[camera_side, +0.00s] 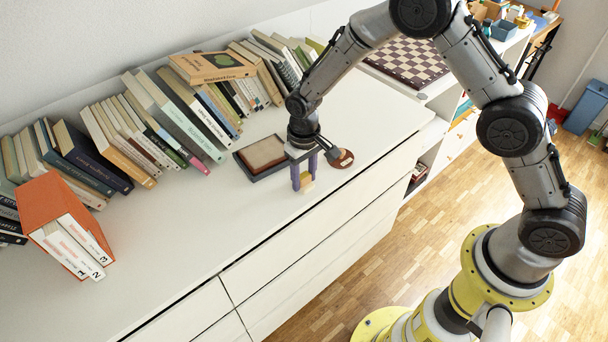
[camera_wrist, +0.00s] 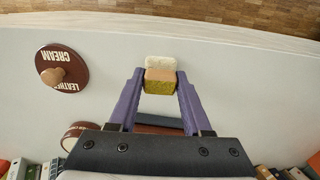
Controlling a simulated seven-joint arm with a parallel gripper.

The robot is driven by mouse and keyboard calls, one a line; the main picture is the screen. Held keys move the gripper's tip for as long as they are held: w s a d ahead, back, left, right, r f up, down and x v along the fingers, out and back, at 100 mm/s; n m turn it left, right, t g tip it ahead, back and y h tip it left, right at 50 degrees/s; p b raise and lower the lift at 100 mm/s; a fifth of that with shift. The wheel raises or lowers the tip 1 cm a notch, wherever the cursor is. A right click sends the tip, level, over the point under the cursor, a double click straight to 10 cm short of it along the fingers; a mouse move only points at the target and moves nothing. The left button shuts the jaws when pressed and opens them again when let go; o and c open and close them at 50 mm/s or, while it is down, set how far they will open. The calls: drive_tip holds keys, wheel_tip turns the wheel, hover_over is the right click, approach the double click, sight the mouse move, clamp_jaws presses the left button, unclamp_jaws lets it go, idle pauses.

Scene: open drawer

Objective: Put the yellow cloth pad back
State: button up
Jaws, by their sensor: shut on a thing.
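My gripper (camera_side: 303,184) points down over the white cabinet top, near its front edge. It is shut on a small yellow pad (camera_side: 307,181). In the wrist view the pad (camera_wrist: 160,87) sits between the two purple fingertips (camera_wrist: 160,82). Its near side is olive yellow, its top tan, and a whitish part shows beyond it. Whether the pad touches the cabinet top is hard to tell. A dark tray (camera_side: 247,171) with a brown block in it lies behind my gripper. In the wrist view the tray (camera_wrist: 158,121) is mostly hidden behind my gripper.
A round brown leather cream lid (camera_side: 343,159) with a wooden knob lies right of my gripper; the wrist view shows it at left (camera_wrist: 60,68). A brown tin (camera_wrist: 76,135) is partly hidden. Books (camera_side: 150,125) line the wall.

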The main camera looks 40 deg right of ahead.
drive_tip(key=o, duration=1.2)
drive_tip(key=shift+r, duration=0.1)
wheel_tip(320, 180, up, 11)
wheel_tip(320, 180, up, 9)
drive_tip(key=t, duration=0.1)
hover_over(304, 176)
drive_tip(key=s+d, duration=0.4)
drive_tip(key=s+d+r+t, duration=0.1)
drive_tip(key=s+d+r, duration=0.1)
drive_tip(key=s, duration=0.6)
drive_tip(key=s+d+r+t, duration=0.2)
drive_tip(key=s+d, duration=0.1)
drive_tip(key=s, duration=0.5)
drive_tip(key=s+d+r+t, duration=0.1)
drive_tip(key=s+d+r, duration=0.1)
drive_tip(key=s, duration=0.6)
drive_tip(key=shift+d+r+t, duration=0.3)
drive_tip(key=shift+d+r, duration=0.1)
drive_tip(key=shift+r, duration=0.1)
